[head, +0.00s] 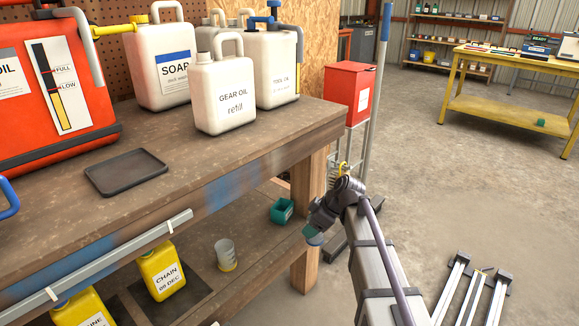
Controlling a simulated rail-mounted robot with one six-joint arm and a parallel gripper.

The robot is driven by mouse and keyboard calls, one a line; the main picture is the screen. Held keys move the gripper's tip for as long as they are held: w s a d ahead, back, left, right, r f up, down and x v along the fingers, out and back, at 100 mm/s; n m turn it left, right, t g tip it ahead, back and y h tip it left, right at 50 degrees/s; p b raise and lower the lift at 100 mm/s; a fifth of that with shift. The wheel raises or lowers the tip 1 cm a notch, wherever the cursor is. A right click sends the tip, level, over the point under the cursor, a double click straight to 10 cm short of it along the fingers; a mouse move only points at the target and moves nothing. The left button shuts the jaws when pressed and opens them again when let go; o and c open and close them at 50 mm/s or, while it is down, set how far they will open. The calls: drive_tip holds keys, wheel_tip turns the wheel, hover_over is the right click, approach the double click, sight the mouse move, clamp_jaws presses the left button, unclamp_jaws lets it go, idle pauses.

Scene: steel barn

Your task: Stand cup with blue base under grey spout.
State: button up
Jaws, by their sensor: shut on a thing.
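My gripper (318,222) is in front of the bench's right end, below the top. It is shut on a small grey-teal thing (313,236), mostly hidden by the jaws; I cannot tell its base colour or whether it is the cup with blue base. A grey spout (299,42) bends down the right side of a white jug (272,75) with a blue tap, at the back right of the bench top. A clear cup with a yellow base (226,256) stands on the lower shelf.
A white GEAR OIL jug (223,95) stands in front of the spouted jug. A dark tray (126,171) lies on the bench top (215,155). A teal box (282,211) and yellow CHAIN bottle (162,272) are on the lower shelf. The bench top's front right is clear.

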wheel_tip(320, 180, up, 38)
drive_tip(key=p, duration=3.6)
drive_tip(key=shift+r, duration=0.15)
